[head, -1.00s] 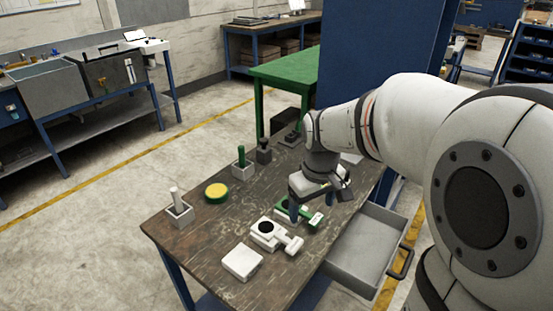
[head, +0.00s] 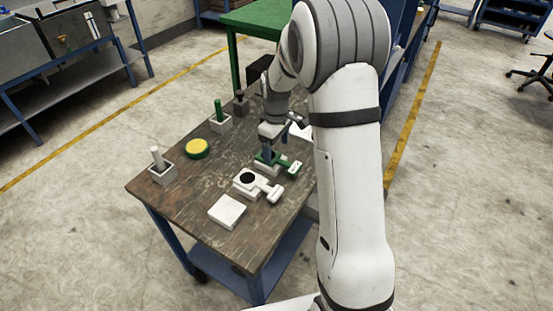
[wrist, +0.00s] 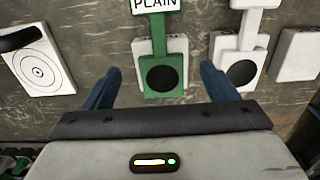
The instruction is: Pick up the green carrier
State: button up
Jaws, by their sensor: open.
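The green carrier (head: 291,167) lies on the wooden table, partly hidden by my gripper (head: 268,157) in the head view. In the wrist view, the green carrier (wrist: 172,50) has a dark round spot at its near end and a white label reading "PLAIN" at its far end. My gripper (wrist: 160,86) is open, with one blue finger on each side of the carrier's near end. Gaps show between the fingers and the carrier, and nothing is held. The height of the fingertips above the table is hard to tell.
A white carrier (head: 250,183) lies close beside the green one, with a white block (head: 227,211) beyond it. A yellow-topped disc (head: 197,148), a white-handled holder (head: 160,167) and a green-handled holder (head: 219,117) stand to the left. A target plate (wrist: 39,66) lies left in the wrist view.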

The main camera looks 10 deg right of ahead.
aim_at(277, 159)
notch_tip(277, 159, down, 4)
jog(key=shift+r, duration=0.15)
jog(key=shift+s, duration=0.1)
jog(key=c, duration=1.1)
